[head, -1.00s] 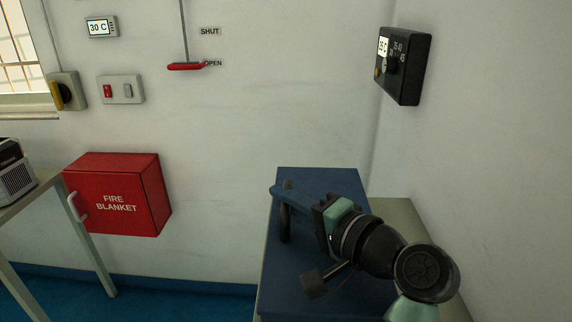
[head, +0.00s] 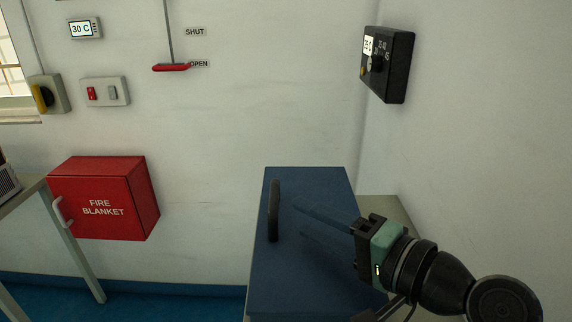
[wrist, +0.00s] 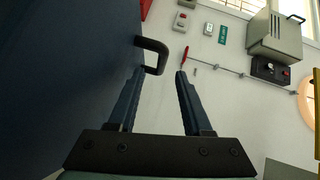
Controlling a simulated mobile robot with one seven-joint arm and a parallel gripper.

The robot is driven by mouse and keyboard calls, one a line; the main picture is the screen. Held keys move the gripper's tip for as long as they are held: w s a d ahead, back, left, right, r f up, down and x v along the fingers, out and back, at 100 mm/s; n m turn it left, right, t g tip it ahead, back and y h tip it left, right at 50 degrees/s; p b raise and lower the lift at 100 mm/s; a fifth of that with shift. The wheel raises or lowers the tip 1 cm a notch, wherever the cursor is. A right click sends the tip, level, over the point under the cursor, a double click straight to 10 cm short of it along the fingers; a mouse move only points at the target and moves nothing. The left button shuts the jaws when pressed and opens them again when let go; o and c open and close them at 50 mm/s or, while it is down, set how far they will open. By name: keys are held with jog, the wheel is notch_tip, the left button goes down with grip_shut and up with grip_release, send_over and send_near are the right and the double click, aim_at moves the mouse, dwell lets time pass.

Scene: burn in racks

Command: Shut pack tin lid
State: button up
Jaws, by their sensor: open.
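The pack tin seems to be the blue box (head: 300,275) on the stand at lower middle right in the head view. A black bar handle (head: 273,211) stands at its left side. I cannot tell how far the lid is open. My gripper (head: 297,212) comes in from the right over the blue surface, its fingers pointing left toward the handle, apart from it. In the wrist view my gripper (wrist: 158,74) is open and empty. The handle (wrist: 154,55) sticks out from the dark blue panel (wrist: 70,80), just beyond the fingertips and nearer the left finger.
A red fire blanket box (head: 103,198) hangs on the wall at left, above a table leg. A black dial box (head: 387,65) is on the right wall. A red lever (head: 171,68) sits by the OPEN label.

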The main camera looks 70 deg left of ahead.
jog(key=shift+v, duration=2.3)
